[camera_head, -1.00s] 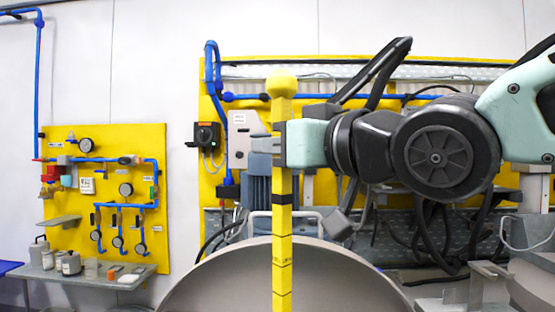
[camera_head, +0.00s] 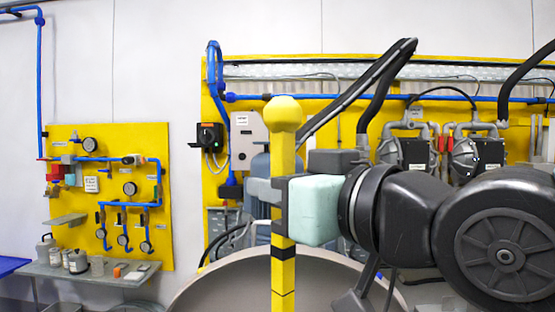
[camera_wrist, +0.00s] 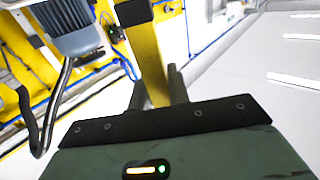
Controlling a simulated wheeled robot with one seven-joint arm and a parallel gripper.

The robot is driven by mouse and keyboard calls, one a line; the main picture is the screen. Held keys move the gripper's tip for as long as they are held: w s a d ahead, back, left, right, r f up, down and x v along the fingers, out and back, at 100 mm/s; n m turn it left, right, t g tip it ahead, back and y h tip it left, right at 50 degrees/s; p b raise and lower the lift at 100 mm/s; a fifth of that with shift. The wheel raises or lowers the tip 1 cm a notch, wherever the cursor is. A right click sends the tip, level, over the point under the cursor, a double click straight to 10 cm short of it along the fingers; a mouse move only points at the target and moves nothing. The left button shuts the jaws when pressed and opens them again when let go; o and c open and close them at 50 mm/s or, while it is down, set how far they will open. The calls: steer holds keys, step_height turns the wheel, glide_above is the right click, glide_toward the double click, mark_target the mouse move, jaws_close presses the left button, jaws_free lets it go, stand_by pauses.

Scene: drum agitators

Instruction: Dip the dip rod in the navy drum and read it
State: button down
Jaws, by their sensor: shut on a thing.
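The dip rod (camera_head: 284,160) is yellow with black marks and a round knob on top. It stands about upright in the head view, and its lower end runs out of the picture. My gripper (camera_head: 283,206) is shut on the rod below the knob. In the wrist view the rod (camera_wrist: 147,55) passes between the fingers (camera_wrist: 158,92). A wide drum (camera_head: 215,285) with a pale grey-beige inside shows behind the rod. Its outer colour is not visible, and I cannot tell whether the rod's tip is inside it.
A grey-blue motor (camera_head: 261,190) stands behind the drum; it also shows in the wrist view (camera_wrist: 68,25). A yellow wall panel (camera_head: 330,120) carries pumps (camera_head: 405,150) and hoses. At left, a shelf (camera_head: 100,272) holds small containers below a gauge board (camera_head: 75,215).

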steer(key=s+f, duration=0.4)
steer(key=s, duration=0.2)
steer(key=shift+a+f, duration=0.25)
steer(key=shift+a, duration=0.1)
steer(key=shift+s, duration=0.1)
stand_by(1.0)
